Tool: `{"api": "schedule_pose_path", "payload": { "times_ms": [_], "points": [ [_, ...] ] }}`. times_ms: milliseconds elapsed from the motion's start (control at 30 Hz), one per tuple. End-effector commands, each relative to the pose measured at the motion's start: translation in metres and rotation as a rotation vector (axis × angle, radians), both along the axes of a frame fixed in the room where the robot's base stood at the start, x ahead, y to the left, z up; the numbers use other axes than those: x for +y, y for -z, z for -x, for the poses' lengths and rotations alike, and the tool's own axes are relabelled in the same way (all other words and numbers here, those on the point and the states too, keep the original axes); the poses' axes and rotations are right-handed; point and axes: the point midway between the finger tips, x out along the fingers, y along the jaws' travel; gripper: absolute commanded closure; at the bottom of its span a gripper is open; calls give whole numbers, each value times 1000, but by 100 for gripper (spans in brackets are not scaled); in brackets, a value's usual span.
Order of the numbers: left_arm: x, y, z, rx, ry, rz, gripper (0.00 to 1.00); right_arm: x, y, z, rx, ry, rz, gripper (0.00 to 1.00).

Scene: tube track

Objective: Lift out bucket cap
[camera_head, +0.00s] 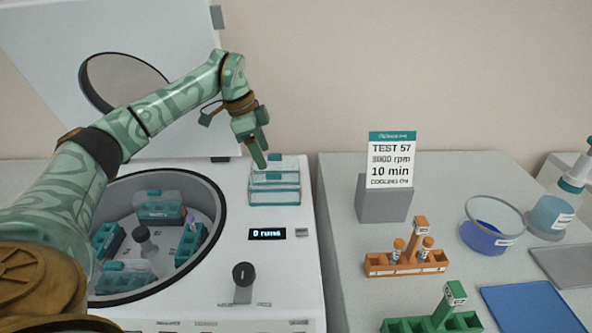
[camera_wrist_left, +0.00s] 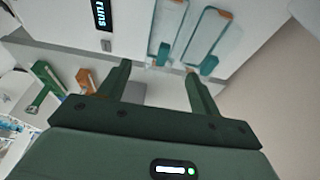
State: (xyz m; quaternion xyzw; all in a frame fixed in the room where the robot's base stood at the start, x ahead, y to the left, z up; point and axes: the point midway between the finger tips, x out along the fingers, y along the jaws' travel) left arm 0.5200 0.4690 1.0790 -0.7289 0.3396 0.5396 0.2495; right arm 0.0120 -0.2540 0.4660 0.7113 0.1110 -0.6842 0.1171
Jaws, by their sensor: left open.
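The open centrifuge (camera_head: 225,290) has a round bowl with several teal buckets inside. The back bucket (camera_head: 158,212) and front bucket (camera_head: 125,280) seem to have clear covers; I cannot tell for sure. Clear bucket caps (camera_head: 275,190) with teal parts rest on the deck right of the bowl. In the left wrist view, one cap (camera_wrist_left: 167,25) and another cap (camera_wrist_left: 214,38) lie side by side beyond the fingers. My left gripper (camera_head: 261,158) is open and empty, pointing down just above the caps' back edge; its spread fingers also show in the left wrist view (camera_wrist_left: 158,70). My right gripper is out of view.
The raised lid (camera_head: 60,50) stands behind the bowl. A knob (camera_head: 243,274) and display (camera_head: 268,234) are on the front deck. On the right bench stand a sign (camera_head: 390,160), an orange rack (camera_head: 405,265), a green rack (camera_head: 440,322) and a bowl of blue liquid (camera_head: 487,238).

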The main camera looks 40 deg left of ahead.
Motion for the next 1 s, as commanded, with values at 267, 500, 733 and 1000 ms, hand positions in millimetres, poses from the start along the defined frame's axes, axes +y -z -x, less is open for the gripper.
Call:
{"api": "schedule_pose_path", "payload": {
  "times_ms": [267, 500, 733, 1000],
  "points": [
    [-11, 49, -8, 6, 1, 1, 36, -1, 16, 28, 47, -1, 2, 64],
    [-15, 69, -13, 2, 1, 0, 36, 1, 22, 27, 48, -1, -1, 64],
    [-17, 103, -18, 6, 1, 1, 36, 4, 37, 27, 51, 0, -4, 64],
    [-22, 116, -22, 0, 0, 0, 36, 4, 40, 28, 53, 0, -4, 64]
  ]
}}
